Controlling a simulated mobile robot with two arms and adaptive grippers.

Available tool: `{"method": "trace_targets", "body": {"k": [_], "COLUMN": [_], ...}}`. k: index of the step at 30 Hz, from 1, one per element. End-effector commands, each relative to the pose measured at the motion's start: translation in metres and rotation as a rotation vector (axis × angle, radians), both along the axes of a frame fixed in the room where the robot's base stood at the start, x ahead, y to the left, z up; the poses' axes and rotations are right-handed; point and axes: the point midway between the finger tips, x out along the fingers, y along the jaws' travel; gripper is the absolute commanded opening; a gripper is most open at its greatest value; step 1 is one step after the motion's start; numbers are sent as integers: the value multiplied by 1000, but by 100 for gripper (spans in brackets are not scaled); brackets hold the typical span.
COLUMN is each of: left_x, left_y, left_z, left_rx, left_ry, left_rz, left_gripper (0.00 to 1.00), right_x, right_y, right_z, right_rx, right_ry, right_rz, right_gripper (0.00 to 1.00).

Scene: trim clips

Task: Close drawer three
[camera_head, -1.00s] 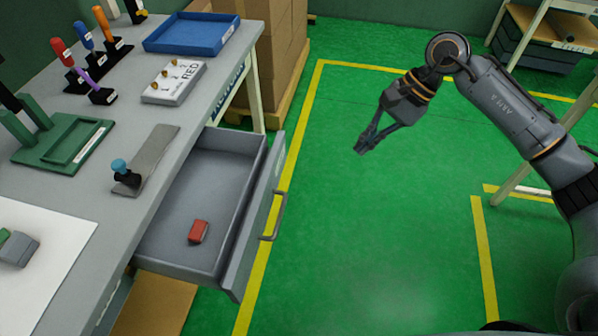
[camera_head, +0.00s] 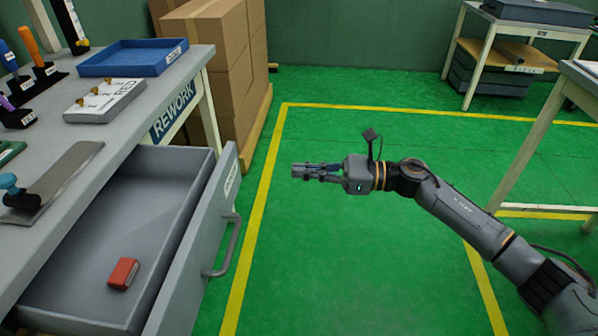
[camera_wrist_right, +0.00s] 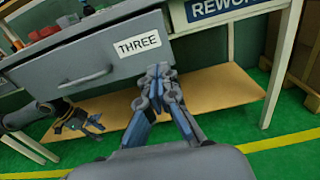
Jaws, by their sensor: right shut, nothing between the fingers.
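Drawer three (camera_head: 192,262) is pulled well out from under the grey workbench at the left of the head view. Its front carries a bar handle (camera_head: 232,248). In the wrist view the drawer front (camera_wrist_right: 85,58) shows the label THREE. A red block (camera_head: 123,274) lies inside the drawer. My right gripper (camera_head: 305,172) is shut and empty, right of the drawer front, pointing left and apart from the handle. In the wrist view its fingertips (camera_wrist_right: 160,72) overlap the lower right of the front. My left gripper (camera_wrist_right: 95,123) shows small below the drawer; its jaws are unclear.
The bench (camera_head: 150,108) holds a blue tray (camera_head: 135,58), a white board (camera_head: 104,98) and several coloured-handled tools. Stacked cartons (camera_head: 215,70) stand behind it. Another table (camera_head: 560,100) is at the right. The green floor between is clear.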

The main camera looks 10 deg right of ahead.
Motion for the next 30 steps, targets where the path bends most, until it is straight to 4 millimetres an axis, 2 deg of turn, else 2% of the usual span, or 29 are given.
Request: {"method": "trace_targets", "body": {"k": [1,9,15,21,30], "left_x": [0,2,2,2,2], "left_y": [0,-1,-1,-1,-1], "left_z": [-2,-16,-22,-25,-25], "left_rx": [0,0,1,1,-1], "left_ry": [3,7,11,11,10], "left_rz": [0,-1,-2,-2,-2], "left_gripper": [40,40,40,40,40], "right_x": [3,21,31,34,34], "right_y": [12,67,96,107,108], "right_z": [2,2,1,0,0], "right_rx": [3,0,-2,-2,-3], "right_ry": [-1,-2,-2,-3,-1], "right_rz": [4,5,3,3,3], "right_gripper": [0,0,0,0,0]}}
